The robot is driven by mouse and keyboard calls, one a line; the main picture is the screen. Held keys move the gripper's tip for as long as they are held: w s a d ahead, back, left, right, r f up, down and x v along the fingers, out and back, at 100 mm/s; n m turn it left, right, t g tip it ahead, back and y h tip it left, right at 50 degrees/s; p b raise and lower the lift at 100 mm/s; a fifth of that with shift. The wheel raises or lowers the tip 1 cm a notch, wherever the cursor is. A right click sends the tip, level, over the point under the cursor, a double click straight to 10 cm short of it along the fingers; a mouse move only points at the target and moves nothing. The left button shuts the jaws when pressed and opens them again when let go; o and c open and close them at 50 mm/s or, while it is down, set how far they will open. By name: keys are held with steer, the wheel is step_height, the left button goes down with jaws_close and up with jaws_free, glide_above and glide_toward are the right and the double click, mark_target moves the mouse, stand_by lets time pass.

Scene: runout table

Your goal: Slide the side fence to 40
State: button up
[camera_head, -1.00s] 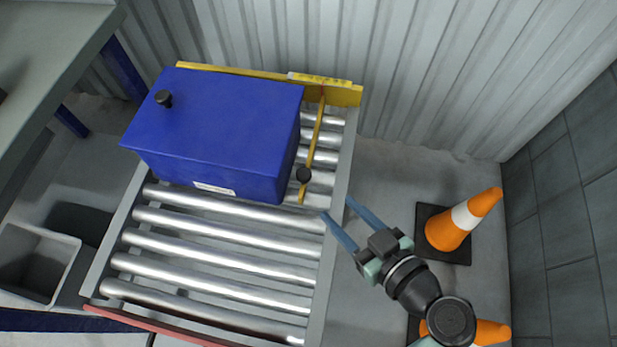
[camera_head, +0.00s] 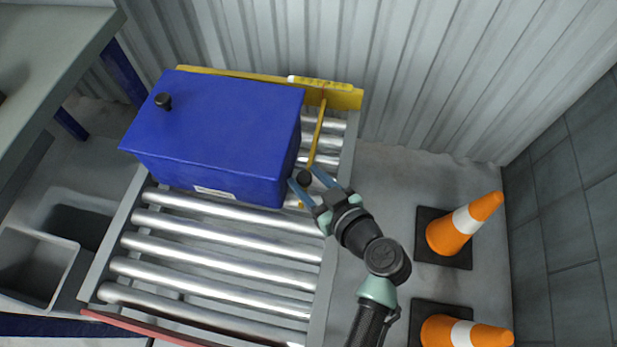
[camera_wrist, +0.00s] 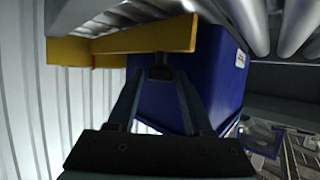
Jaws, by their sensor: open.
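The side fence (camera_head: 316,138) is a thin yellow bar across the rollers, right of the blue box (camera_head: 220,125). Its dark round knob (camera_head: 304,178) is at the near end. A yellow scale strip (camera_head: 322,83) lies on the back rail; its numbers are too small to read. My gripper (camera_head: 306,177) is open, with its blue fingers on either side of the knob. In the wrist view the knob (camera_wrist: 160,73) sits between the fingertips, against the yellow fence (camera_wrist: 130,42). I cannot tell whether the fingers touch it.
The blue box stands close to the fence's left side. Bare rollers (camera_head: 210,247) lie in front of it. Orange cones (camera_head: 464,224) stand on the floor at right. A corrugated wall (camera_head: 420,80) rises behind the table, and a grey bin (camera_head: 35,265) is at left.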

jaws_close()
stand_by(1.3)
